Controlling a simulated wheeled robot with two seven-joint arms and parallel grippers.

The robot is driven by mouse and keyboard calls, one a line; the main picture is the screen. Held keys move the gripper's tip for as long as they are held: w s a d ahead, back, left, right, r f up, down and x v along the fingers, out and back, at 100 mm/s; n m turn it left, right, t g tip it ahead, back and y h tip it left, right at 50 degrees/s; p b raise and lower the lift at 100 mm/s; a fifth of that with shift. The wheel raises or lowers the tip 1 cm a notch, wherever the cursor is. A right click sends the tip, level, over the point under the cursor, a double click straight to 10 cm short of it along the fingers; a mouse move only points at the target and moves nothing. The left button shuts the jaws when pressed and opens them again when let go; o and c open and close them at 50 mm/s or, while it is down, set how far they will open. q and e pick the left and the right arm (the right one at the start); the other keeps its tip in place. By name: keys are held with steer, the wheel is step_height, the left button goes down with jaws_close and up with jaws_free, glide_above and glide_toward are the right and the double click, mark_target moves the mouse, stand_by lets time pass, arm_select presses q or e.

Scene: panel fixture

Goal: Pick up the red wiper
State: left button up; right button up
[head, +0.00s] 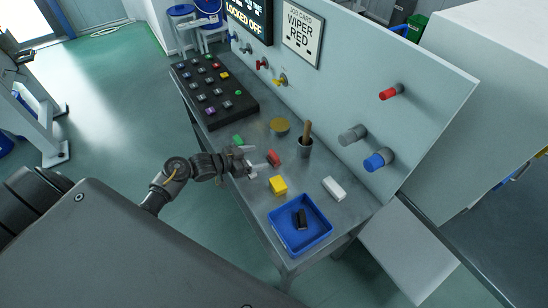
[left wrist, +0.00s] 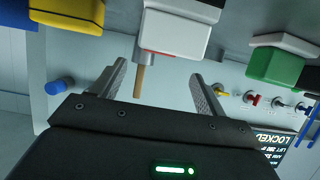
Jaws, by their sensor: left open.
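The red wiper (head: 274,157) lies on the grey metal bench in front of the panel. My left gripper (head: 250,161) is open, its fingers pointing at the wiper from the left. In the left wrist view the open fingers of the left gripper (left wrist: 160,85) stand apart, and a block with a large pale face and red edges, seemingly the red wiper (left wrist: 175,35), shows beyond them near the top. I cannot tell whether any finger touches it. My right gripper is not in view.
A yellow block (head: 278,185), a green block (head: 238,140) and a white block (head: 333,188) lie nearby. A cup (head: 305,148) with a wooden handle stands behind. A blue tray (head: 278,232) holds a black item. A button box (head: 215,88) and panel knobs (head: 377,161) are further off.

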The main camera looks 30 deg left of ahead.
mark_target(273, 154)
arm_select(q)
steer(key=shift+w+d+f, duration=0.2)
steer(key=shift+w+d, duration=0.05)
steer(key=shift+w, duration=0.1)
steer(key=shift+w+d, duration=0.15)
steer(key=shift+w, duration=0.05)
steer(key=p+x, duration=0.1)
steer(key=x, duration=0.2)
steer(key=shift+w+d+f, duration=0.1)
steer(key=shift+w+f, duration=0.05)
steer(key=shift+w, duration=0.05)
steer(key=shift+w+d+f+p, duration=0.3)
steer(key=shift+w, duration=0.15)
steer(key=c, duration=1.1)
